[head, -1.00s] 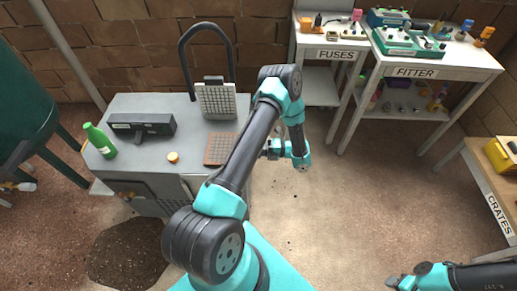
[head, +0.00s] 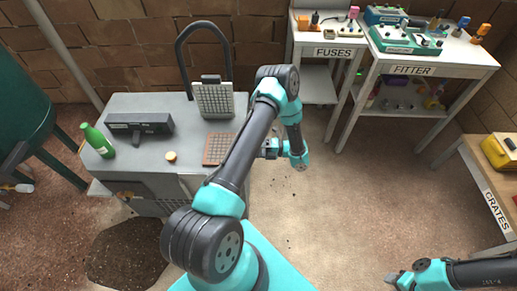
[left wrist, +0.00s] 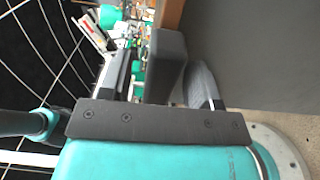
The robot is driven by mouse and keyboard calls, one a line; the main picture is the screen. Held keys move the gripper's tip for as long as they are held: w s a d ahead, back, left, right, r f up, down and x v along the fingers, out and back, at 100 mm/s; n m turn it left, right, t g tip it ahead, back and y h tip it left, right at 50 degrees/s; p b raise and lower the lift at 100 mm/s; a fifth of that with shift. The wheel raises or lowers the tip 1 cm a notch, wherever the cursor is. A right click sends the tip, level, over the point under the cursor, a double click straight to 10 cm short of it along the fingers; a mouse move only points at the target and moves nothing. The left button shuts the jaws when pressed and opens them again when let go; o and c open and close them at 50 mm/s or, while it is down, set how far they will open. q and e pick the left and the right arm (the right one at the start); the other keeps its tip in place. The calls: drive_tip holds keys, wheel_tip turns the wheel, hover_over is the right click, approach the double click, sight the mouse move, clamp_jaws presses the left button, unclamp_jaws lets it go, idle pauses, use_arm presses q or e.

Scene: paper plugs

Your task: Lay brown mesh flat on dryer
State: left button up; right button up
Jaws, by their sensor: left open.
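A brown gridded square, which looks like the brown mesh (head: 218,149), lies flat on the grey bench-like unit (head: 146,179) near its right edge. My left arm hides part of it. A pale gridded plate (head: 213,99) stands raised behind it, below a dark arched bar. I cannot tell which part is the dryer. My left gripper (head: 267,149) is open just right of the unit's edge, apart from the mesh. Its dark fingers show in the left wrist view (left wrist: 150,70), with no mesh seen between them. My right gripper (head: 393,278) is low at the right, far away; its jaws are unclear.
On the unit are a dark box-shaped device (head: 140,124), a green bottle (head: 99,141) and a small orange-topped piece (head: 171,157). The FUSES stand (head: 334,51) and FITTER table (head: 410,70) are behind right; a CRATES table (head: 496,209) is far right. The floor between is free.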

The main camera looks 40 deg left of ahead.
use_arm(q)
drive_tip(key=shift+w, duration=0.1)
drive_tip(key=v, duration=1.7)
drive_tip(key=shift+w+d+r, duration=0.1)
drive_tip(key=s+d+f+n+t+h, duration=0.2)
drive_tip(key=s+d+f+n+h, duration=0.15)
drive_tip(key=s+n+h, duration=0.3)
drive_tip(key=s+d+f+n+t+h, duration=0.2)
drive_tip(key=s+d+n+h, duration=0.2)
drive_tip(key=s+n+h, duration=0.3)
drive_tip(key=s+d+r+n+t+h, duration=0.3)
drive_tip(key=n+t, duration=0.6)
drive_tip(key=n, duration=0.6)
wheel_tip(320, 180, up, 3)
drive_tip(key=shift+s+d+r, duration=0.1)
drive_tip(key=shift+s+d, duration=0.3)
drive_tip(key=shift+s, duration=0.65)
